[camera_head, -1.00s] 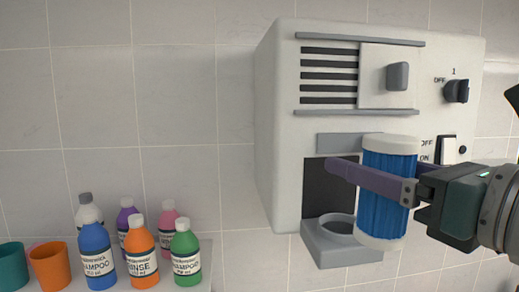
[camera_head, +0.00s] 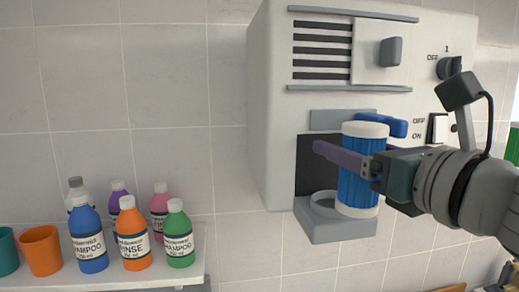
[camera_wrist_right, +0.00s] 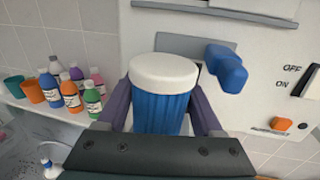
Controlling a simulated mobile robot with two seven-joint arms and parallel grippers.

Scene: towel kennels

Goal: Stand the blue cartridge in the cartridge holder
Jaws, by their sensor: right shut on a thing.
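The blue cartridge (camera_head: 357,180), a ribbed blue cylinder with white end caps, is held upright in my right gripper (camera_head: 345,160). The right wrist view shows the cartridge (camera_wrist_right: 163,100) between the two purple fingers (camera_wrist_right: 160,110). The cartridge holder (camera_head: 325,205) is the grey bracket with a round cup at the bottom of the white wall machine. In the head view the cartridge's lower end overlaps the right side of the holder's cup; I cannot tell whether they touch. The holder is hidden in the wrist view. My left gripper is not in view.
The white machine (camera_head: 270,110) has a dark recess behind the cartridge, and a blue handle (camera_head: 395,127) close to its top right. A shelf (camera_head: 190,272) at the lower left bears several bottles and cups. The wall between is clear.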

